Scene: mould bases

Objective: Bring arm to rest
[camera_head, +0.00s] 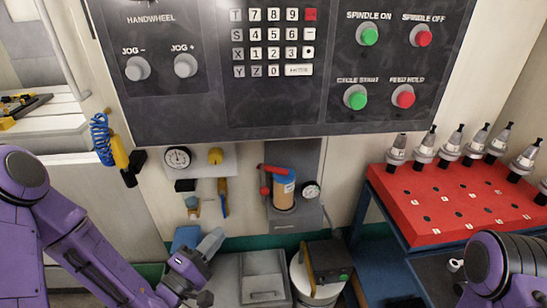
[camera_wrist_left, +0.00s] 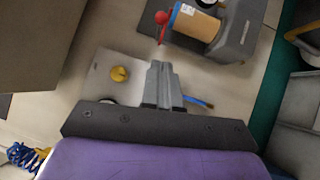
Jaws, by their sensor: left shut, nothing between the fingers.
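My left arm, purple, comes in from the left in the head view and reaches down to the bottom middle-left. My left gripper (camera_head: 214,240) is shut and empty, its grey fingers pointing up and right, below the wall-mounted gauge plate. In the left wrist view, the left gripper (camera_wrist_left: 159,70) shows its two grey fingers together with nothing between them. My right arm shows only as a purple joint at the lower right of the head view; its gripper is out of view.
A control panel (camera_head: 330,105) spans the top. An air unit with an amber bowl (camera_head: 284,190) stands right of the left gripper. A red rack (camera_head: 430,205) with several tool holders is at the right. A grey bin (camera_head: 263,280) and white bucket (camera_head: 312,288) stand below.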

